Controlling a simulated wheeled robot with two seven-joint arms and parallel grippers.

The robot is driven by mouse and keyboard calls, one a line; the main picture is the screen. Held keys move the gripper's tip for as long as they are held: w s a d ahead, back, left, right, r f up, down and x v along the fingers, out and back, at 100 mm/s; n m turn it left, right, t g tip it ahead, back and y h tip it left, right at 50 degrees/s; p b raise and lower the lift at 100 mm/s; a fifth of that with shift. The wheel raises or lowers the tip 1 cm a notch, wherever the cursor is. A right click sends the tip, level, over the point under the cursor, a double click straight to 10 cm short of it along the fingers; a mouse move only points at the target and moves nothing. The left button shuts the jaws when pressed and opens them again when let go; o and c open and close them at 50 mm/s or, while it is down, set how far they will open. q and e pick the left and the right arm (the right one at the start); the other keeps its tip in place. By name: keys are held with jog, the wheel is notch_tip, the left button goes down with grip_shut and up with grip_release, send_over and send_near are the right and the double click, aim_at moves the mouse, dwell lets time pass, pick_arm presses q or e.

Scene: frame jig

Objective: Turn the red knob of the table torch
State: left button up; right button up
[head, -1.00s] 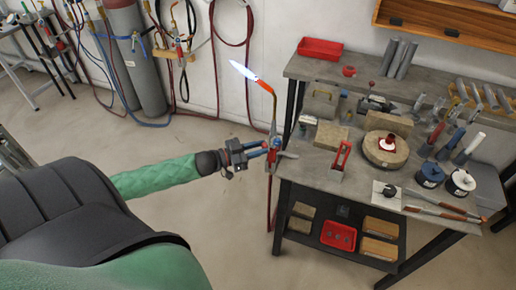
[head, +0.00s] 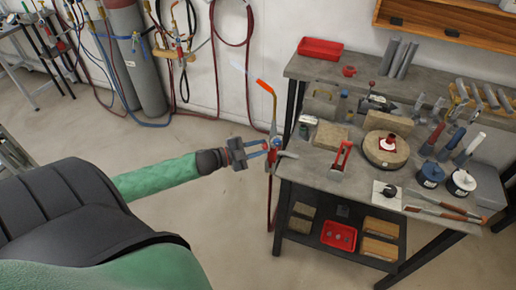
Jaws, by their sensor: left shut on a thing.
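The table torch (head: 273,125) stands upright at the left edge of the workbench. Its bent tube has an orange tip, and a faint, pale flame (head: 238,68) points up and left from it. The red knob (head: 276,142) is low on the torch body, small and partly hidden by the fingers. My left gripper (head: 266,148) reaches in from the left, its blue fingers shut on the red knob. My right gripper is not in view.
The workbench (head: 315,180) carries a round turntable (head: 387,150), several hand tools, jars and a red tray (head: 320,48). A red hose (head: 270,205) hangs below the torch. Gas cylinders (head: 135,60) stand by the back wall. The floor left of the bench is clear.

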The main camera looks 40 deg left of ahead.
pick_arm(q)
jog(key=shift+m, duration=1)
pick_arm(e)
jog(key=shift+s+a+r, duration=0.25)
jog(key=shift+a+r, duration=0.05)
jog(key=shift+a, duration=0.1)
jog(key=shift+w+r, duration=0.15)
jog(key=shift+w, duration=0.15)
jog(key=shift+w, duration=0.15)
pick_arm(q)
jog(key=o, duration=0.7)
jog(key=shift+o, duration=1.4)
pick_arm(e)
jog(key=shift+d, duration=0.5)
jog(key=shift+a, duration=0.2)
